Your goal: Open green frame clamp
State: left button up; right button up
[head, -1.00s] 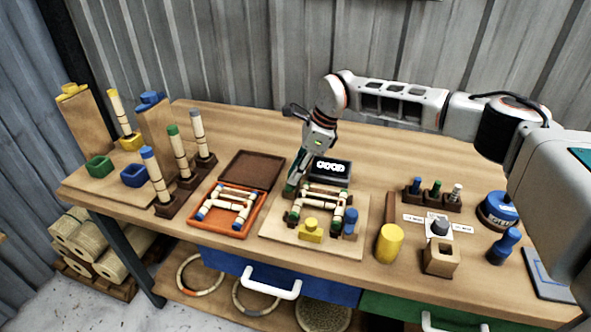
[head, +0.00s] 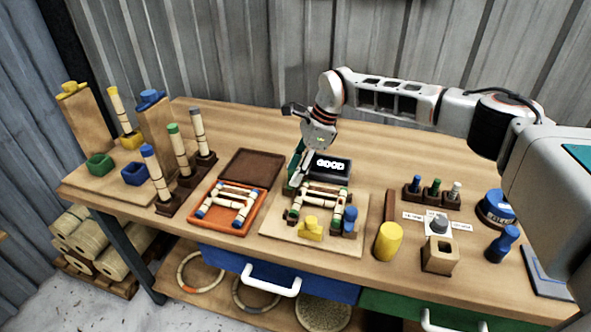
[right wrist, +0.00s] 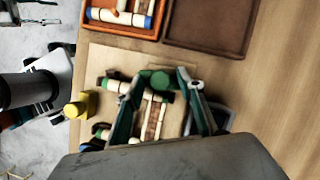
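My right gripper (head: 298,181) is over the left back corner of the light wooden board (head: 352,243). In the right wrist view (right wrist: 162,84) its two fingers are spread, with a round green clamp part (right wrist: 160,79) between their tips. I see gaps on both sides of that part. In the head view the gripper largely hides the green clamp. A rattan frame (head: 323,193) with green-banded ends lies on the board. A yellow clamp (head: 311,230) and a blue clamp (head: 350,220) stand at its front and right. My left gripper is out of view.
An orange tray (head: 228,231) with a blue-banded frame stands left of the board. A yellow cylinder (head: 388,241) and a wooden block (head: 440,257) stand to the right.

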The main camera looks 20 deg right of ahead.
jog(key=v, duration=1.2)
dwell(0.5)
